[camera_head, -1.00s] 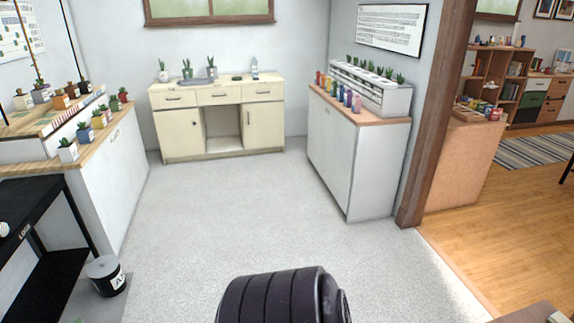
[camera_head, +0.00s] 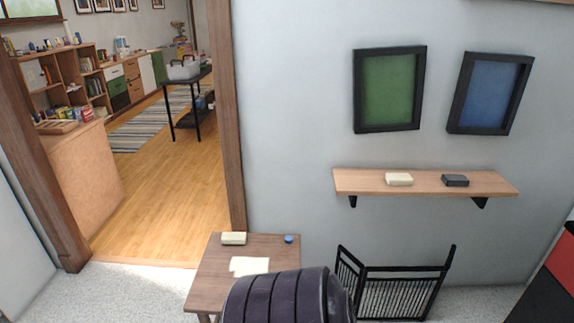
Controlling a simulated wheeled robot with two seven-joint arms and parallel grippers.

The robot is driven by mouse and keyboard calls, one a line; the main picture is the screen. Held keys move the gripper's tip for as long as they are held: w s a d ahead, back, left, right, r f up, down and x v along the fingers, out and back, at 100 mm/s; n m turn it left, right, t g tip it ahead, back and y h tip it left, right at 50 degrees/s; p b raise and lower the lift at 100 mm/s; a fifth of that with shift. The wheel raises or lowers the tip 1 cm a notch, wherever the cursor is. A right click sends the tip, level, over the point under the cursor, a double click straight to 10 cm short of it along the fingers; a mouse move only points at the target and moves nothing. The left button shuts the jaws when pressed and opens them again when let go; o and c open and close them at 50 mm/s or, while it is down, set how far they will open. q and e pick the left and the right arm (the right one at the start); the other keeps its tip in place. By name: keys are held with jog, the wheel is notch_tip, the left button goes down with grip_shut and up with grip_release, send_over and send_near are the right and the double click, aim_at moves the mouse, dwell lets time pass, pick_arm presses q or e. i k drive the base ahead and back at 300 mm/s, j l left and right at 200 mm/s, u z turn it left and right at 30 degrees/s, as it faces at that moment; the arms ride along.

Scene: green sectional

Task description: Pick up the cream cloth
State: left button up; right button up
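A flat cream piece that looks like the cream cloth (camera_head: 249,265) lies on the small wooden table (camera_head: 210,278) at the lower middle. Its lower edge is close to a dark ribbed part of mine, which hides the table's lower right. A thicker cream block (camera_head: 233,238) sits near the table's back left edge, and a small blue round thing (camera_head: 289,239) sits at the back right. Neither of my grippers shows in the view.
A wall shelf (camera_head: 360,181) holds a cream block (camera_head: 399,179) and a dark block (camera_head: 455,180). A black folding rack (camera_head: 400,290) stands right of the table. A doorway on the left opens onto wood floor (camera_head: 165,200).

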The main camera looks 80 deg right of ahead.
aim_at(227, 238)
jog(key=z, duration=2.3)
jog(key=i+j+u, duration=0.1)
jog(key=j, duration=0.1)
